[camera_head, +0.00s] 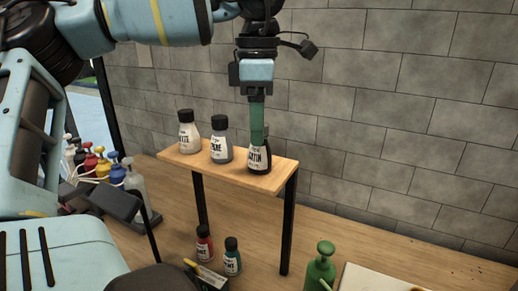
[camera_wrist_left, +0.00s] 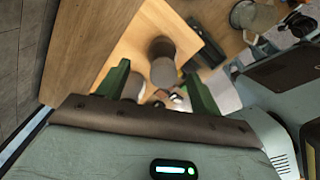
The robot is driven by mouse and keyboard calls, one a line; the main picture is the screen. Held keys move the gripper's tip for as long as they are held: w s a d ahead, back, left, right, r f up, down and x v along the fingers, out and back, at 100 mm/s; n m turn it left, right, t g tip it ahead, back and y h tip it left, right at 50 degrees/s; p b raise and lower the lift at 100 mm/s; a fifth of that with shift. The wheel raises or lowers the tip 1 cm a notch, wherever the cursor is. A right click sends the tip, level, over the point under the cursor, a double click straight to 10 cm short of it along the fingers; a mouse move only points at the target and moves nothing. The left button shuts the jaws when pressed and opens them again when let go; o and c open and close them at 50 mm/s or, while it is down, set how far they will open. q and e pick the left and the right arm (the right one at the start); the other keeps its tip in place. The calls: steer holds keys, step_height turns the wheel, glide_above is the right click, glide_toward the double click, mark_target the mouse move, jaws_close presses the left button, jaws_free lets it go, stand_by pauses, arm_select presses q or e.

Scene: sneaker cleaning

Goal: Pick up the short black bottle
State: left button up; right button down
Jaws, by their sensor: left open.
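A short black bottle (camera_head: 260,158) with a white label stands upright at the right end of a small raised wooden shelf (camera_head: 233,171). My left gripper (camera_head: 258,138) is directly above it, pointing down, with the near green finger covering the bottle's top. In the left wrist view my left gripper (camera_wrist_left: 158,84) has its green fingers spread apart, with blurred bottles showing between and beyond them. I cannot tell there which one is the black bottle, or whether a finger touches it. My right gripper is in neither view.
A grey bottle (camera_head: 220,143) and a white bottle (camera_head: 188,132) stand left of it on the shelf. Red (camera_head: 204,243) and teal (camera_head: 232,257) bottles stand below. A green spray bottle (camera_head: 320,268) is front right. A grey block wall (camera_head: 400,110) rises behind.

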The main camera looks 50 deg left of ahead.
arm_select(q)
steer(key=shift+d+f+p, duration=0.2)
steer(key=shift+f+p, duration=0.25)
steer(key=shift+f, duration=1.8)
steer(key=c, duration=1.1)
